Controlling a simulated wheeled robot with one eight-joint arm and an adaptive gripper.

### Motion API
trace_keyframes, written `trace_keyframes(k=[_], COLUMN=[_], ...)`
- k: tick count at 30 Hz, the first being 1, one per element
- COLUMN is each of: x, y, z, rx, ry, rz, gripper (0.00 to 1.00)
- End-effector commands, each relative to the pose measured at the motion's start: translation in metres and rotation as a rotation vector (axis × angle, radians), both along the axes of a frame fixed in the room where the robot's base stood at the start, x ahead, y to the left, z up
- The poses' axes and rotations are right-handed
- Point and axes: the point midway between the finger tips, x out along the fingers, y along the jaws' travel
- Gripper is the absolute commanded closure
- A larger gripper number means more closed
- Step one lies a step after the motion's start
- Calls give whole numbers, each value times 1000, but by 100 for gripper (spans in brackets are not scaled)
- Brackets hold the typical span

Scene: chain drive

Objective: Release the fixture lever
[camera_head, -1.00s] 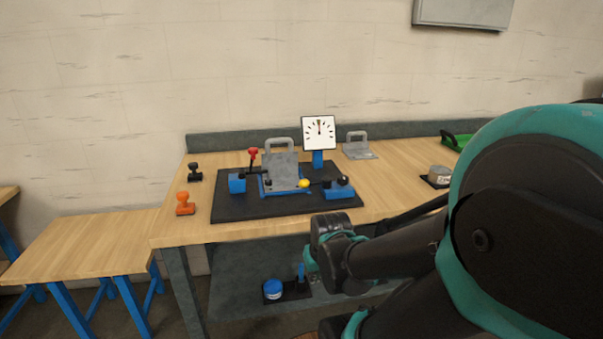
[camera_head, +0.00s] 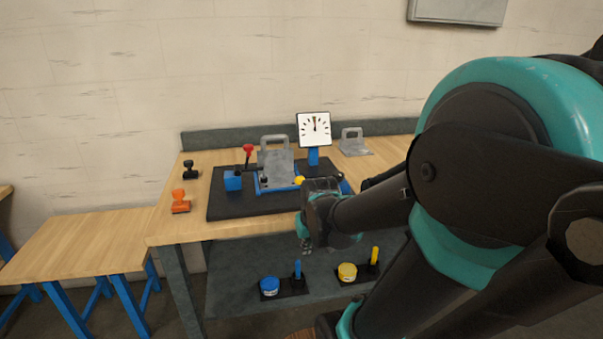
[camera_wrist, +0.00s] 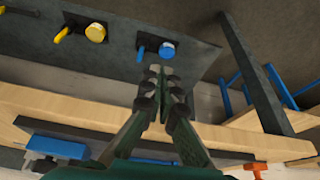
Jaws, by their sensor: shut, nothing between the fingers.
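The fixture's lever with a red knob (camera_head: 248,149) stands upright at the left of a grey plate (camera_head: 276,165) with a handle. The plate sits in a blue base on a dark mat (camera_head: 225,207). A yellow ball (camera_head: 299,181) is at the plate's right. My gripper (camera_head: 307,246) is in front of the table's front edge, right of and below the lever, apart from it. In the wrist view its fingers (camera_wrist: 165,75) are shut and empty. My wrist hides the mat's right front part. The red knob does not show in the wrist view.
A dial (camera_head: 314,129) stands behind the plate. An orange stamp (camera_head: 181,202) and a black stamp (camera_head: 190,170) stand left of the mat. The lower shelf holds a blue jar (camera_head: 269,285) and a yellow jar (camera_head: 347,272). A grey handled plate (camera_head: 353,142) is at the back right.

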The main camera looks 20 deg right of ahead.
Motion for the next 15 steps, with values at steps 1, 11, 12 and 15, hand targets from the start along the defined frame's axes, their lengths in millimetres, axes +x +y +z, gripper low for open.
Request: trace_keyframes(k=[1,11,12,15], x=[27,180,195,226], y=[-2,-19,-22,-27], z=[19,137,149,176], rx=[0,-3,-4,-3], ry=[1,10,10,12], rz=[6,78,88,106], gripper=[100,100,100,100])
